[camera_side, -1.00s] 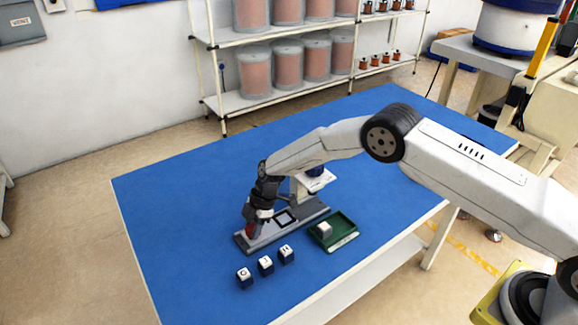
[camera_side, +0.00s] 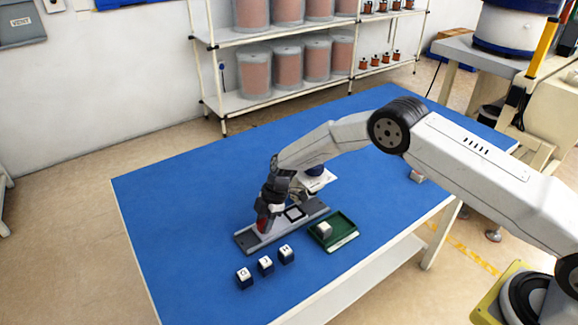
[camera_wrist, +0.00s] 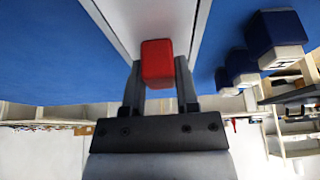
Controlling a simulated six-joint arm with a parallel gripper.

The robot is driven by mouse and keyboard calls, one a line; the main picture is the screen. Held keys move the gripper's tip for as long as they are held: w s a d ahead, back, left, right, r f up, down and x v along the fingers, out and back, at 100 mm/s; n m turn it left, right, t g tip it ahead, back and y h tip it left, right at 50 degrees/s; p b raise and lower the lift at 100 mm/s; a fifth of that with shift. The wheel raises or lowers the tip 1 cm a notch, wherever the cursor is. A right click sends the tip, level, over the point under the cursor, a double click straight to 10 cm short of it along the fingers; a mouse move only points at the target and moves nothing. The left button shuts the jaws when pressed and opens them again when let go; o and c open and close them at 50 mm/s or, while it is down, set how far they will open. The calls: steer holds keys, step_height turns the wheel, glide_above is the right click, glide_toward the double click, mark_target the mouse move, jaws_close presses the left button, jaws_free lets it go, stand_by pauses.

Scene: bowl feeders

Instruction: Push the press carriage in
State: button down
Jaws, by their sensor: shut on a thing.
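The press stands on a grey rail base (camera_side: 247,240) on the blue table. Its white head (camera_side: 318,183) is at the far right end of the base, partly hidden behind my arm. The carriage (camera_side: 295,212), with a dark square frame, sits on the rail close to the head. Its red handle (camera_side: 262,226) is at the near left end and also shows in the wrist view (camera_wrist: 157,60). My gripper (camera_side: 264,217) points down over the rail, with its two fingers (camera_wrist: 159,80) on either side of the red handle, shut on it.
A green tray (camera_side: 347,241) holding a light block (camera_side: 324,229) lies right of the rail. Three dark blue blocks with white lettered tops (camera_side: 265,264) stand in a row in front. A small light object (camera_side: 416,176) lies under my arm. The table's left side (camera_side: 180,210) is clear.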

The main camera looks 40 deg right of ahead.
steer(key=shift+c, duration=1.8)
jaws_free()
steer(key=shift+r, duration=0.1)
